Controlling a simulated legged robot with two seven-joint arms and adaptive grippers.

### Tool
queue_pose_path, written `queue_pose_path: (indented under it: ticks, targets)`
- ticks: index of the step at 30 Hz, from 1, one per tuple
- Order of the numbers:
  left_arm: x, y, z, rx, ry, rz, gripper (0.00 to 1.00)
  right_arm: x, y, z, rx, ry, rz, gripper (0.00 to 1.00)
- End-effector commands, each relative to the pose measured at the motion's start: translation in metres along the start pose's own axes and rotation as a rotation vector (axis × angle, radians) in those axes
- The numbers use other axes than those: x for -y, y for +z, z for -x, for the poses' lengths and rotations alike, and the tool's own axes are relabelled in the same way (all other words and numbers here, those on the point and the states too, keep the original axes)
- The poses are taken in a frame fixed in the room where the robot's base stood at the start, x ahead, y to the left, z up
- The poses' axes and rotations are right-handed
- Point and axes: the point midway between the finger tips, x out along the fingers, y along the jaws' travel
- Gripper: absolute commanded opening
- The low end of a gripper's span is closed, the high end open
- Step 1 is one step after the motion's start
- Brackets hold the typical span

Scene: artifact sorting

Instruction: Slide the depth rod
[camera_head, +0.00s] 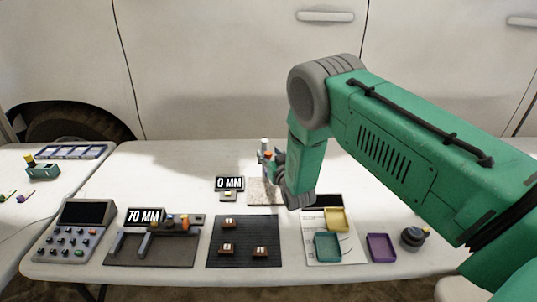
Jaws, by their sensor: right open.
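The depth gauge with its upright rod (264,144) stands on a speckled stone plate (264,192) near the middle of the table. Its light top end shows, with an orange part just below. A display reading "0 MM" (229,184) stands just left of the plate. My right gripper (270,161) is open at the gauge, its fingers beside the upper part of the rod. They are too small to tell whether they touch it. The arm and wrist hide the area to the right of the gauge. My left gripper is out of view.
A caliper with a "70 MM" display (146,216) lies on a mat at left, beside a console (73,229). A black mat (243,254) holds small brown blocks. Yellow (336,220), teal (327,246) and purple (380,247) trays sit at right. The table behind the gauge is clear.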

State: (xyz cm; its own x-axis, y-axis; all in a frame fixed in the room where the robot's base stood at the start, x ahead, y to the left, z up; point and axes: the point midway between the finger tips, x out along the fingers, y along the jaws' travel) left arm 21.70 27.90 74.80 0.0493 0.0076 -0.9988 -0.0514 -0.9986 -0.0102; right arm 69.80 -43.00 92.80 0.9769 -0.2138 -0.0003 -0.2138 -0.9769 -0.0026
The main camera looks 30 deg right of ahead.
Motion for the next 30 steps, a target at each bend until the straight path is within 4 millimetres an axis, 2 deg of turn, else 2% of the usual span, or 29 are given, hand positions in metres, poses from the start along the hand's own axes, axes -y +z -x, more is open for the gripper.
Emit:
queue_pose_path:
  ticks: [9,11,13,20,27,30]
  targets:
    - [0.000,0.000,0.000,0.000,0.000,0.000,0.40,0.000,0.000,-0.003,0.001,0.000,0.000,0.43]
    - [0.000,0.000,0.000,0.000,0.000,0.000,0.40,0.000,0.000,-0.003,0.001,0.000,0.000,0.25]
    - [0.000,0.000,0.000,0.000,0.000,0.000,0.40,0.000,0.000,-0.003,0.001,0.000,0.000,0.00]
    - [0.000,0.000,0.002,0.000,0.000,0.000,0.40,0.000,-0.003,-0.003,0.001,0.000,0.000,0.00]
    - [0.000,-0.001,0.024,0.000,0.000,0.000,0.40,-0.001,-0.044,-0.003,-0.002,0.002,-0.001,0.00]
    - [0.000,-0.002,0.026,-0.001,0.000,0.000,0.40,-0.001,-0.049,-0.003,-0.002,0.002,0.000,0.00]
